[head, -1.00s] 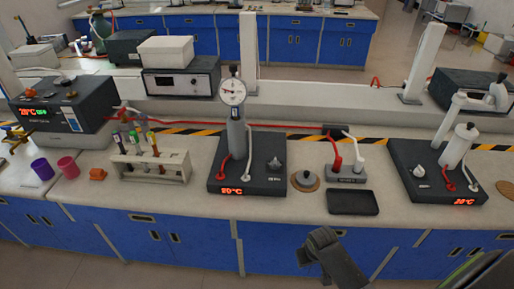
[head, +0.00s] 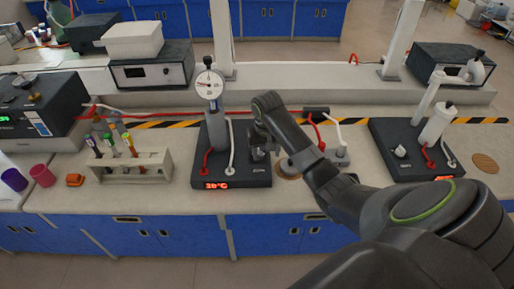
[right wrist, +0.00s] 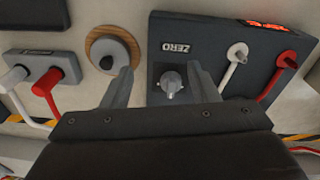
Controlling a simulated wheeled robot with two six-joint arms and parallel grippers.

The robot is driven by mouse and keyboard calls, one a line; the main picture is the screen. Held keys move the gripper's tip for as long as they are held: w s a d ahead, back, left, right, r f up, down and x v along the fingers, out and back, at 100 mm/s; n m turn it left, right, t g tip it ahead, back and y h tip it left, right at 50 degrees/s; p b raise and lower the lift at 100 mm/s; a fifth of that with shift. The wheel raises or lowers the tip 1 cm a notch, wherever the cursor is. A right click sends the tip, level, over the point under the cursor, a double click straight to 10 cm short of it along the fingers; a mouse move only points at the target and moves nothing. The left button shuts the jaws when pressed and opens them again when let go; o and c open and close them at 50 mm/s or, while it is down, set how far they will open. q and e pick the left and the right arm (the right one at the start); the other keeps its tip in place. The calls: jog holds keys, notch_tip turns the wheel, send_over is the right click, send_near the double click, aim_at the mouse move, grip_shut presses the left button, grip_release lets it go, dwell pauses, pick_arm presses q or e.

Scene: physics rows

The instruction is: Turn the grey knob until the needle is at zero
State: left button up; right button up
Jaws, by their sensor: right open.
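The grey knob (right wrist: 172,86) sits on the dark base unit (head: 228,179), beside the label ZERO in the right wrist view. In the head view my gripper mostly hides it. A dial gauge (head: 209,86) with a white face stands on the grey post above the unit; its needle is too small to read surely. My right gripper (right wrist: 158,68) is open, one finger on each side of the knob in the picture, with visible gaps; I cannot tell how deep they reach. In the head view the right gripper (head: 261,146) is over the unit's right part. My left gripper is not in view.
A wooden disc (right wrist: 92,44) with a grey round piece lies beside the unit. Red and white leads plug into the unit. A tube rack (head: 128,168) stands to the left, a second dark unit (head: 390,163) to the right. My right arm covers the bench front between.

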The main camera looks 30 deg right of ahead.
jog(key=w+d+r+m, duration=0.2)
jog(key=w+r, duration=0.5)
jog(key=r, duration=0.3)
pick_arm(q)
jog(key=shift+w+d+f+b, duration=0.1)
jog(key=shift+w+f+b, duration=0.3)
jog(key=shift+b, duration=0.1)
pick_arm(e)
jog(key=shift+g+y, duration=0.3)
jog(key=f, duration=1.6)
jog(key=shift+a+f, duration=0.2)
jog(key=shift+f, duration=0.05)
jog(key=shift+r, duration=0.1)
jog(key=c, duration=1)
